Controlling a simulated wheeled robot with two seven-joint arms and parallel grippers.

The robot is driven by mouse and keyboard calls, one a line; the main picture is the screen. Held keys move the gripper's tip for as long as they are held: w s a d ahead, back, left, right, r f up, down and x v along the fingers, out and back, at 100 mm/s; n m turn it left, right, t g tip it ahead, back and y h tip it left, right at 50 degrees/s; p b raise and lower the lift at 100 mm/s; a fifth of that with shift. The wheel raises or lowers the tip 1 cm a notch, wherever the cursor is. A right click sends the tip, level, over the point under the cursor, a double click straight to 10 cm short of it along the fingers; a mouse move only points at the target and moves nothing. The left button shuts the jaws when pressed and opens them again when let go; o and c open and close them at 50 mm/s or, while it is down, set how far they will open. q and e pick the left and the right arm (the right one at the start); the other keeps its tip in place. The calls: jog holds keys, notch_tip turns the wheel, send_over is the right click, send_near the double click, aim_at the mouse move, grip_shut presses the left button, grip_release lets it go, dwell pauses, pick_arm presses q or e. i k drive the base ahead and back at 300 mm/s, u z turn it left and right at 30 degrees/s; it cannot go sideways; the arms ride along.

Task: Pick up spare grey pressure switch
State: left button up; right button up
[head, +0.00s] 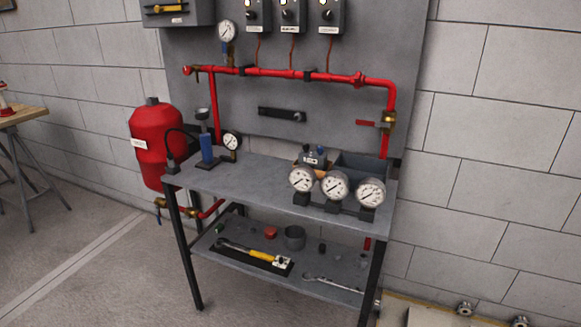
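A small grey-blue box (314,158) with dark fittings on top and a white label sits at the back right of the bench top (228,178). It looks like the spare pressure switch, but it is small and partly hidden behind the gauges. Something orange-brown shows just under it. Three similar grey switch boxes are fixed in a row high on the panel: a left one (258,16), a middle one (293,15) and a right one (331,16). Neither of my grippers is in view.
Three round gauges on a stand (335,186) stand in front of the box. A dark open bin (362,167) is to its right. A blue hand pump (207,147) stands at the bench's left. Red pipe (290,73) runs above. The bench's middle is clear.

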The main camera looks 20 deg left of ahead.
aim_at(311, 158)
jog(key=z, duration=0.2)
jog(key=k, duration=0.3)
jog(key=u, duration=2)
jog(key=i, duration=1.15)
jog(key=z, duration=0.55)
jog(key=i, duration=0.95)
jog(key=z, duration=0.75)
